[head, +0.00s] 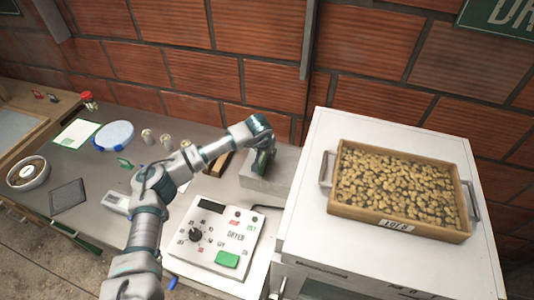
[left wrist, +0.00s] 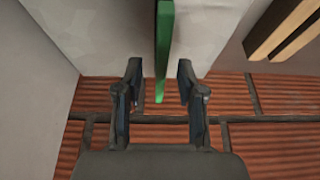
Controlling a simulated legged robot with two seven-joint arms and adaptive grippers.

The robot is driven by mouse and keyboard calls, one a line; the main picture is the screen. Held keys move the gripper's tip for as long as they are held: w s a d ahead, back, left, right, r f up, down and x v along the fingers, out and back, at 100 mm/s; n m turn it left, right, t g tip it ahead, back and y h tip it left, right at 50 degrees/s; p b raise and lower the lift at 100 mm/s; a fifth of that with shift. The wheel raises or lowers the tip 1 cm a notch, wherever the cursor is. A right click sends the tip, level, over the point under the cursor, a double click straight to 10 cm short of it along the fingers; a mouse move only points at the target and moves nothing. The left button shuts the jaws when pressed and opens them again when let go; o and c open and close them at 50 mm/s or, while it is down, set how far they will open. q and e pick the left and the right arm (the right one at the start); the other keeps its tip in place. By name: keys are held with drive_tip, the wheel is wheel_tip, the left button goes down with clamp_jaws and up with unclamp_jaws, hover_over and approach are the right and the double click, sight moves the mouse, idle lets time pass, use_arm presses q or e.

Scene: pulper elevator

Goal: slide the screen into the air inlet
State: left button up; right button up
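My left gripper (head: 262,162) points down over a light grey box (head: 282,172) beside the white dryer cabinet. In the left wrist view its two fingers (left wrist: 158,80) are apart. A thin green strip (left wrist: 164,45), perhaps the edge of the screen, runs between them with a gap on each side. It stands out from the pale face of the box. In the head view a small green piece (head: 259,163) shows at the fingers, mostly hidden by the gripper. I cannot make out the inlet slot. My right gripper is not in view.
A wooden tray of beans (head: 400,190) sits on the white cabinet (head: 330,245). A dryer control panel (head: 215,238) with a green button lies in front. A dark flat square (head: 68,196), a bowl (head: 28,173) and small jars (head: 148,137) are on the left bench. A brick wall stands behind.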

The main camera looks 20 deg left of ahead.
use_arm(q)
drive_tip(key=v, duration=1)
drive_tip(key=shift+s, duration=0.1)
